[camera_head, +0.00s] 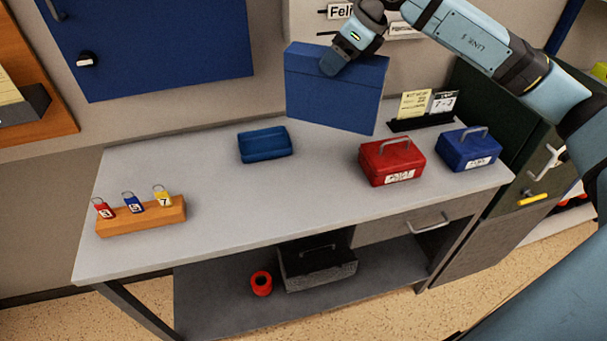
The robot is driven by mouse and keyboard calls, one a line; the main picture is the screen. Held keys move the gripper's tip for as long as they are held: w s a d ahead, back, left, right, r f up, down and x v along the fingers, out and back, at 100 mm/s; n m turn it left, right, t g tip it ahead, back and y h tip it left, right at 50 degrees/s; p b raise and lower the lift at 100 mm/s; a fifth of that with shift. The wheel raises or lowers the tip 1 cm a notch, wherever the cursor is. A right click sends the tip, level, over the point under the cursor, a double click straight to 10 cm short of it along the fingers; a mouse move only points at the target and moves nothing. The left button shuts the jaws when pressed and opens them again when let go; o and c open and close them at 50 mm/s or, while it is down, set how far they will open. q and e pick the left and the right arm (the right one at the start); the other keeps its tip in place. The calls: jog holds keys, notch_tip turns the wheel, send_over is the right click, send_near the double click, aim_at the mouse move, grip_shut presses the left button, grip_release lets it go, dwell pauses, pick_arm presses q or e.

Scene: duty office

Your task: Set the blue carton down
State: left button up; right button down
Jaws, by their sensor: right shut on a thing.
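The blue carton (335,95) is a flat-sided box held up above the back of the grey desk (225,200). My right gripper (333,62) comes in from the upper right and is shut on the carton's top edge. The carton is slightly tilted, and its lower edge appears clear of the desktop. The jaw behind the carton is hidden. My left gripper is not in view.
A blue tray (265,144), a red box (391,161), a dark blue box (468,149) and a card holder (424,119) stand on the desk. A wooden block (142,216) with tagged keys is at left. The middle front is clear.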

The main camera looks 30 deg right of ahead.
jog(key=shift+w+d+r+m+t+h, duration=0.1)
jog(key=shift+d+r+m+t+h, duration=0.3)
jog(key=shift+m, duration=0.3)
notch_tip(320, 180, down, 20)
jog(key=p, duration=0.1)
jog(key=shift+p, duration=0.35)
jog(key=shift+d, duration=0.1)
jog(key=shift+f, duration=0.1)
jog(key=shift+c, duration=1.5)
grip_release()
